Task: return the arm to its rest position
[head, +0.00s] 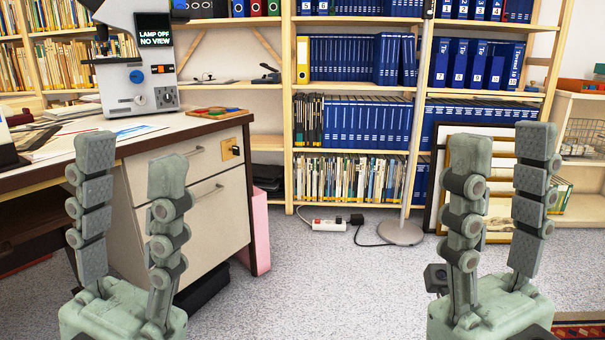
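My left gripper (131,165) is in the lower left of the head view, fingers pointing up. Its two fingers stand apart with nothing between them. It shows in front of the desk (200,135). My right gripper (502,160) is in the lower right, also pointing up. Its fingers are spread, with a gap between them and nothing held. It shows in front of the shelves and the framed prints. Only the grippers show; the rest of both arms is out of view.
A grey device with a screen reading "LAMP OFF NO VIEW" (137,60) stands on the desk at left. Bookshelves (350,88) line the back. Framed prints (497,148) lean at right. A power strip (328,225) and stand base (401,233) are on the floor. The middle floor is clear.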

